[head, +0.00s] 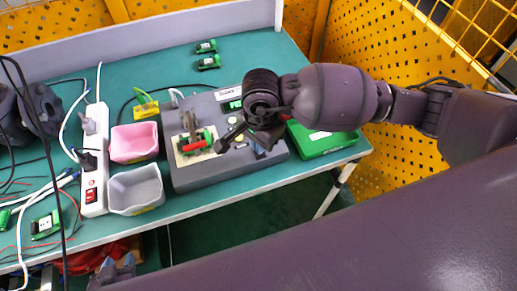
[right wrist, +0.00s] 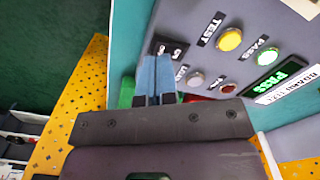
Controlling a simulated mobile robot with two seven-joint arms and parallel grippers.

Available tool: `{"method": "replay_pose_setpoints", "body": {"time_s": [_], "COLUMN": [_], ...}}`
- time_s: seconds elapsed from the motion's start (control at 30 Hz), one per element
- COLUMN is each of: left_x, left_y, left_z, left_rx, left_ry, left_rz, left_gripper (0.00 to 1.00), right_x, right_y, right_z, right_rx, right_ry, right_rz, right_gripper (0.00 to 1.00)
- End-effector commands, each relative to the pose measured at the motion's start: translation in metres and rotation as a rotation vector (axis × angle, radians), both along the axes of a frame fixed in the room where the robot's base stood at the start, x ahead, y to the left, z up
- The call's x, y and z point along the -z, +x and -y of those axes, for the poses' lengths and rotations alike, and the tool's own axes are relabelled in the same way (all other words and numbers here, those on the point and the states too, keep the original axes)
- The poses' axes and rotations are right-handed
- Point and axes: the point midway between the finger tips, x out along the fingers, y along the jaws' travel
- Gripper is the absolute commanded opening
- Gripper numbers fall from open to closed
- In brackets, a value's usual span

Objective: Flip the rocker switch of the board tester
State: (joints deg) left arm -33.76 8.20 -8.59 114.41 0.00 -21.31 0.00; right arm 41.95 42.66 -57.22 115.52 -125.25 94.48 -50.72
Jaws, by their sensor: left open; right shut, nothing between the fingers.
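The board tester (head: 190,178) is a grey box on the green table. In the right wrist view its sloped panel (right wrist: 225,68) carries a black rocker switch (right wrist: 172,48), labels and round buttons. My right gripper (head: 260,151) is over the right part of the tester. Its blue fingers (right wrist: 156,58) are shut and empty, with their tips at the near edge of the rocker switch; I cannot tell whether they touch it. In the head view my right wrist hides much of the panel. My left gripper (head: 117,268) is open and empty at the bottom left, below the table's front edge.
A pink bin (head: 133,143), a grey bin (head: 136,190) and a power strip (head: 94,165) stand left of the tester. A green case (head: 325,143) lies to its right. The panel's green display (right wrist: 292,74) reads PASS. Small green boards (head: 208,62) lie behind.

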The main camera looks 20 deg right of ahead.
Motion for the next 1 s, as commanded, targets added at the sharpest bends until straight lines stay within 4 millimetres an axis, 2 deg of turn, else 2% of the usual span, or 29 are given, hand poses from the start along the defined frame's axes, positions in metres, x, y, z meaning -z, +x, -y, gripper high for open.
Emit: {"method": "replay_pose_setpoints", "body": {"time_s": [0.5,1.0], "left_x": [0.01,0.012], "left_y": [-0.011,-0.005], "left_z": [-0.002,0.0], "left_rx": [-0.006,-0.001], "left_ry": [0.001,0.0], "left_rz": [-0.024,-0.016], "left_gripper": [0.43,0.43], "right_x": [0.007,0.013], "right_y": [0.0,0.0], "right_z": [0.0,0.0], "right_rx": [0.0,0.0], "right_ry": [0.0,0.0], "right_rz": [0.0,0.0], "right_gripper": [0.0,0.0]}}
